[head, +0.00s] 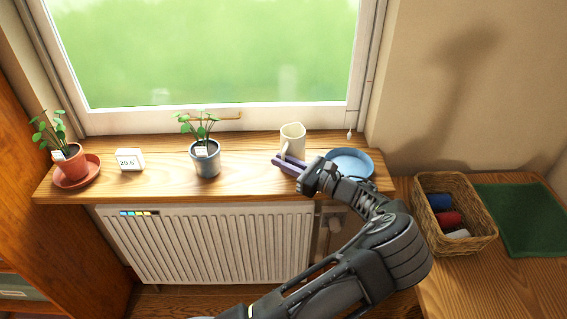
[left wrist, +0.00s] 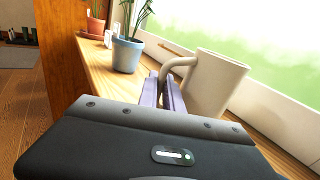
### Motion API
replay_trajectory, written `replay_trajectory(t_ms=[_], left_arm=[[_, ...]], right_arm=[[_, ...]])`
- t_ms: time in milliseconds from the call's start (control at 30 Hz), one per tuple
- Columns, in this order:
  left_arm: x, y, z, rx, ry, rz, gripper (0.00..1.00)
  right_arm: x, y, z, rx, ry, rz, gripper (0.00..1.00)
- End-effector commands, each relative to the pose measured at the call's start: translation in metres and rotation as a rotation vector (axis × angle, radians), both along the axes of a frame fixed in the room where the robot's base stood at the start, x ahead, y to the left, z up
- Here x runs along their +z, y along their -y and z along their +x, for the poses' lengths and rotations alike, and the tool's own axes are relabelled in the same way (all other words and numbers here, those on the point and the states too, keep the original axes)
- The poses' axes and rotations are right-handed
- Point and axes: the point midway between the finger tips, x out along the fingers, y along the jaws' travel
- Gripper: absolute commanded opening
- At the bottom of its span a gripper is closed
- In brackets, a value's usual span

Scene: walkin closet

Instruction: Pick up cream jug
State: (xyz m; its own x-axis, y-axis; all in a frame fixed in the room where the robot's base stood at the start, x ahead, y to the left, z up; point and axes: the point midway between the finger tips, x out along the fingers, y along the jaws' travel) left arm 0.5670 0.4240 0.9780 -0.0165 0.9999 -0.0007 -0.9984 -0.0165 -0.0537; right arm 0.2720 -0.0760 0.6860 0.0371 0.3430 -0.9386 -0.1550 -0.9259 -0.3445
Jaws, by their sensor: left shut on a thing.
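The cream jug (head: 293,138) stands on the wooden windowsill, in front of the window frame, between a grey-blue plant pot and a blue dish. It also shows large in the left wrist view (left wrist: 218,85), with its handle towards my fingers. My left gripper (head: 284,163) reaches in from the right over the sill's front edge, and its purple fingers are at the jug's handle. In the left wrist view the fingers (left wrist: 165,92) are closed around the lower part of the handle. The jug looks upright; whether its base touches the sill is hidden. My right gripper is not in view.
A blue dish (head: 350,162) lies close behind my left wrist. A grey-blue potted plant (head: 205,160), a white display (head: 130,160) and a terracotta potted plant (head: 70,162) stand leftward. A radiator (head: 210,245) is below. A wicker basket (head: 433,232) sits on the right-hand surface.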

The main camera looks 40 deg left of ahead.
Motion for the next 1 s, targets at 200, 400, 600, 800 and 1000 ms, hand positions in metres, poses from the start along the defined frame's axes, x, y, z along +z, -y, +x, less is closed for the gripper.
replay_trajectory(t_ms=[200,400,600,800,1000], left_arm=[[0.015,0.000,0.000,0.000,0.005,0.002,0.00],[0.034,0.000,0.000,0.001,0.005,0.002,0.00],[0.054,0.000,0.000,0.000,0.005,0.001,0.00],[0.073,0.000,0.000,0.000,0.004,0.002,0.00],[0.086,0.000,0.000,0.001,0.004,0.003,0.00]], right_arm=[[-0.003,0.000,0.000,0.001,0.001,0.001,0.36],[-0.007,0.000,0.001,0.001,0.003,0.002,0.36],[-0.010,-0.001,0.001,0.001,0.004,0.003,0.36],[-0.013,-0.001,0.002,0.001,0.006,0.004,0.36],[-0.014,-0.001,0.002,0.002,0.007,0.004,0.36]])
